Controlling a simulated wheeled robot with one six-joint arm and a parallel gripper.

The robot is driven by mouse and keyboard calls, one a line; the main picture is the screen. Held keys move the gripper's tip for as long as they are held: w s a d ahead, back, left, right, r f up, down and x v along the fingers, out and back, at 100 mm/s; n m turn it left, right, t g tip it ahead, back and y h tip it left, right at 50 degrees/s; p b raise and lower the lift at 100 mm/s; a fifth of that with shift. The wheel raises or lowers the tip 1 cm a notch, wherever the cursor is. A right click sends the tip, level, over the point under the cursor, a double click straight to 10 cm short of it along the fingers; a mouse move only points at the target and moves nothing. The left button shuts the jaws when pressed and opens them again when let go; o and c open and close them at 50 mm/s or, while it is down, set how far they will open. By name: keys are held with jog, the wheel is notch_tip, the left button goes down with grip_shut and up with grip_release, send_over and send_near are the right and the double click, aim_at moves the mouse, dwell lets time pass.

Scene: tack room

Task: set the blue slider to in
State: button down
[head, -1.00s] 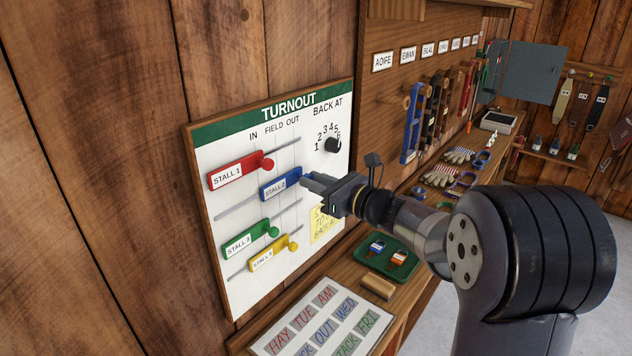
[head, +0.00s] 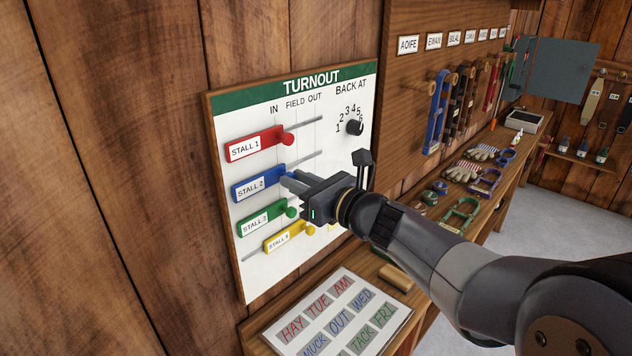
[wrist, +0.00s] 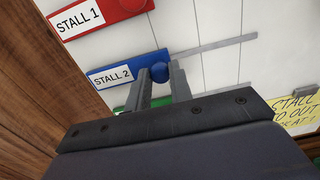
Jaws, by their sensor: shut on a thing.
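The blue slider (head: 258,184), labelled STALL 2, is at the left end of its track on the TURNOUT board (head: 228,128). It lines up roughly with the red and green sliders, near the IN column. Its grey track shows bare to the right. My gripper (head: 288,180) is shut on the slider's round blue knob. In the wrist view the knob (wrist: 160,71) sits between the two fingertips (wrist: 161,76), and the blue tag (wrist: 125,70) reaches left from it. In the head view my gripper hides the knob.
The red slider (head: 255,146) is above, the green slider (head: 263,220) close below, and the yellow slider (head: 284,239) lower and further right. A black dial (head: 354,128) is at the board's upper right. A lettered card (head: 337,318) lies on the shelf below.

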jog(key=shift+s+a, duration=0.15)
jog(key=c, duration=1.3)
grip_release()
jog(key=shift+s, duration=0.1)
jog(key=v, duration=1)
jog(key=shift+s+d+b, duration=0.25)
jog(key=shift+d+b, duration=0.05)
jog(key=shift+b, duration=0.05)
jog(key=x, duration=0.7)
jog(key=p+x, duration=0.1)
jog(key=x, duration=0.3)
jog(key=shift+w+d, duration=0.3)
jog(key=shift+w, duration=0.05)
